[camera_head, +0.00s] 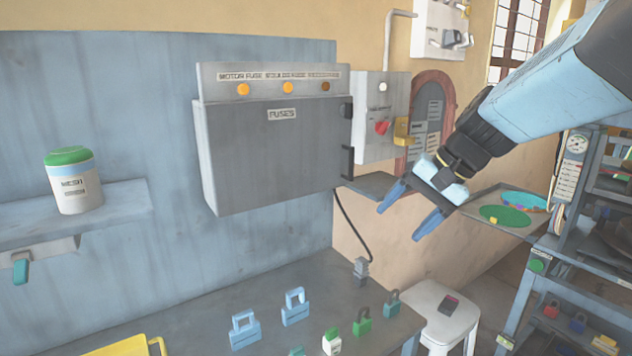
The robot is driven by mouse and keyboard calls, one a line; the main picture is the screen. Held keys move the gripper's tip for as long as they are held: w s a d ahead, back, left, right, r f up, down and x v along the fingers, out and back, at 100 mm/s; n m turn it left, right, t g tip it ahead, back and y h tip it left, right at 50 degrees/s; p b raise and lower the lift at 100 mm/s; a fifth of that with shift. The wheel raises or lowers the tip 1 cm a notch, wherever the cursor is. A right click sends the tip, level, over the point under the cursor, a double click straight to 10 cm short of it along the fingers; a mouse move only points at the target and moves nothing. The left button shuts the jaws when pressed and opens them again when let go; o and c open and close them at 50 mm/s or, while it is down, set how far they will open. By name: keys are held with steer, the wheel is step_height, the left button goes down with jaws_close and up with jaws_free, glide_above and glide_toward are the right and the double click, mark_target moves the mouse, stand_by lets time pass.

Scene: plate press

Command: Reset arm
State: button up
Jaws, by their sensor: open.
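My gripper (404,215) is at the end of my light-blue arm, which reaches in from the upper right. Its two blue fingers are spread apart and point down and to the left, with nothing between them. In the picture it shows to the right of the grey fuse box (275,150), in front of the wall. The fuse box door, marked FUSES, looks closed. Two lamps above it are bright orange and the right one is darker.
A workbench (225,305) below carries padlocks and blue clasps. A white stool (440,312) holds a small dark object. A tray (480,205) with green and coloured discs is right of my gripper, beside a grey rack (520,300). A MESH canister (74,185) stands on the left shelf.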

steer(key=s+d+n+t+h, duration=0.2)
steer(key=s+d+n+h, duration=0.2)
steer(key=s+d, duration=0.3)
steer(key=shift+s+t+h, duration=0.4)
steer(key=shift+s+h, duration=0.4)
steer(key=shift+s, duration=0.55)
